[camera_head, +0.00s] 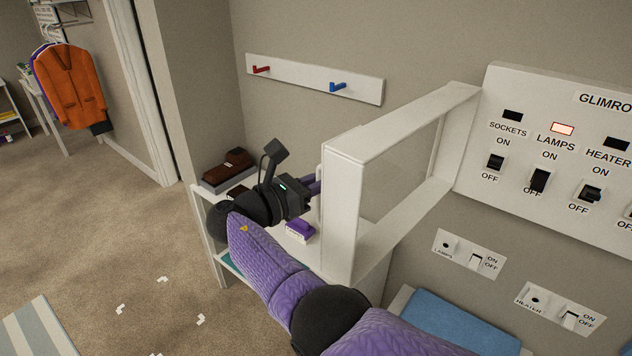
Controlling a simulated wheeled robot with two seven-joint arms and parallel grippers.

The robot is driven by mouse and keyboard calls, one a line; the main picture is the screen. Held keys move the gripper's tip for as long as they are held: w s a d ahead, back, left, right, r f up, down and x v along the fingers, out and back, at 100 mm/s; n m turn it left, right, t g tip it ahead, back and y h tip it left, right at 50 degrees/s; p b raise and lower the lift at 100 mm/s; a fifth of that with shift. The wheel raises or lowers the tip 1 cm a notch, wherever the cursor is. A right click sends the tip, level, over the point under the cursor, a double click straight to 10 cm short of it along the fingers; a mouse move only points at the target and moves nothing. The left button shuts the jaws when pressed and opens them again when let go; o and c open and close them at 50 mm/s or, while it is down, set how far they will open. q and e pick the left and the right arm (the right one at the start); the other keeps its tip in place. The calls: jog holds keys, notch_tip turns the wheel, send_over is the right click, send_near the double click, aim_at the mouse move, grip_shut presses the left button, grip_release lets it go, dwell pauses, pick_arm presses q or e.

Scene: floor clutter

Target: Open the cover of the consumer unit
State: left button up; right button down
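The consumer unit (560,135) is a white panel on the wall at the right, with several black switches labelled sockets, lamps and heater. A red light glows above the lamps label. Its cover (341,215) is a white frame with a clear pane, swung wide open to the left and standing out from the wall. My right gripper (315,184), on the purple arm from the bottom right, is at the cover's outer left side, by a white handle (321,192). Its fingertips are partly hidden there, so its grip is unclear. My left gripper is out of view.
A low white shelf (211,241) stands behind my arm, with brown shoes (228,167) and a purple box (299,231) on it. A hook rail (312,80) hangs above. Two small switch plates (469,254) (559,308) sit below the unit. Carpet (110,240) at left is mostly clear.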

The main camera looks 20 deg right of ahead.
jog(key=c, duration=0.7)
grip_release()
jog(key=shift+d, duration=0.25)
pick_arm(q)
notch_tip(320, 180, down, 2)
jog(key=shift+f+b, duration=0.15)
jog(key=shift+b, duration=1)
pick_arm(e)
jog(key=v, duration=1)
